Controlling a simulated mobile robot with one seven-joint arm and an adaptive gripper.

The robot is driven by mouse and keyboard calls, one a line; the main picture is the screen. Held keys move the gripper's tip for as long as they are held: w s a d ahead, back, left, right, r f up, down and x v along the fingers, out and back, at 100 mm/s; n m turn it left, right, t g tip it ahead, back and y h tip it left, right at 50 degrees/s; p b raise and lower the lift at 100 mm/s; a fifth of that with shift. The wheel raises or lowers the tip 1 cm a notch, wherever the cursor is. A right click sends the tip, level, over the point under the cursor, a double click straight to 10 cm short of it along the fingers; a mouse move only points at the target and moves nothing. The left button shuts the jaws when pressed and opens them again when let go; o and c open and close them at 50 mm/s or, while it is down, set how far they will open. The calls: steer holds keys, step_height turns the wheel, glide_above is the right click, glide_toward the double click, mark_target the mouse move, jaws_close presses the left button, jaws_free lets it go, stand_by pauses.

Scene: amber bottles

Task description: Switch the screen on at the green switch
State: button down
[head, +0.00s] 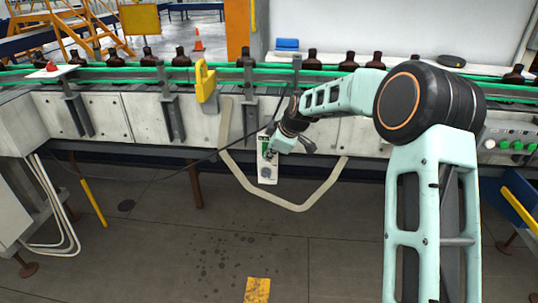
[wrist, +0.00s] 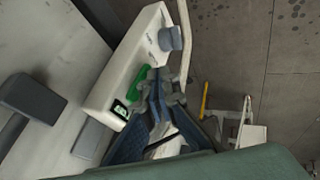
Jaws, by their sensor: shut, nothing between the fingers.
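A white switch box (head: 267,172) hangs at the front of the conveyor, in the middle of the head view. My gripper (head: 270,152) is at the box's front. In the wrist view its closed fingertips (wrist: 166,88) are empty and right beside the green switch; I cannot tell whether they touch it. My arm hides part of the conveyor front.
Several amber bottles (head: 182,57) stand along the green-edged conveyor (head: 130,75). A yellow handle piece (head: 205,82) juts out left of the box. A bent beige rail (head: 297,207) runs below and around the box. The floor in front is mostly clear.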

steer(key=shift+w+f, duration=0.15)
steer(key=shift+w, duration=0.05)
